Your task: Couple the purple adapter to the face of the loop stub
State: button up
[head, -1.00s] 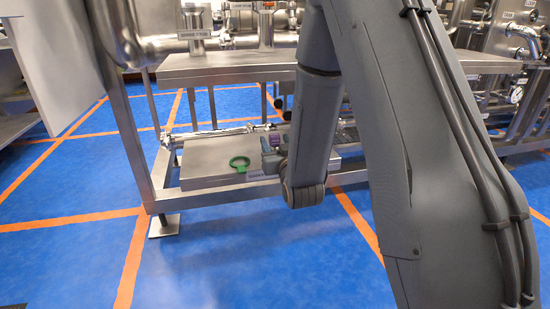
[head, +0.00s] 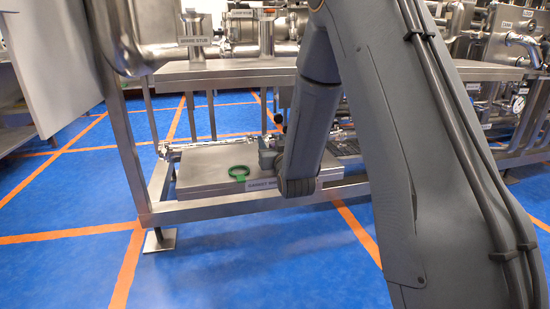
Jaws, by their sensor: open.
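The loop stub (head: 266,33) is an upright steel pipe end on the bench top, beside a small label reading LOOP STUB (head: 242,16). The purple adapter is not visible now; my forearm and wrist cover the right part of the low shelf. My gripper (head: 266,156) is low over the grey box on the shelf, at the left of my wrist. It is open, though its fingertips are small and partly hidden. I cannot tell whether anything lies between them. The gripper is well below and apart from the loop stub.
A green ring with a tab (head: 238,172) lies on the grey box (head: 205,165), left of my gripper. A spare stub (head: 194,25) stands left of the loop stub. The bench top (head: 215,72) overhangs the shelf. Blue floor in front is clear.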

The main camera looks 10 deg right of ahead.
jog(key=shift+c, duration=0.3)
grip_shut()
jog(key=shift+r, duration=0.1)
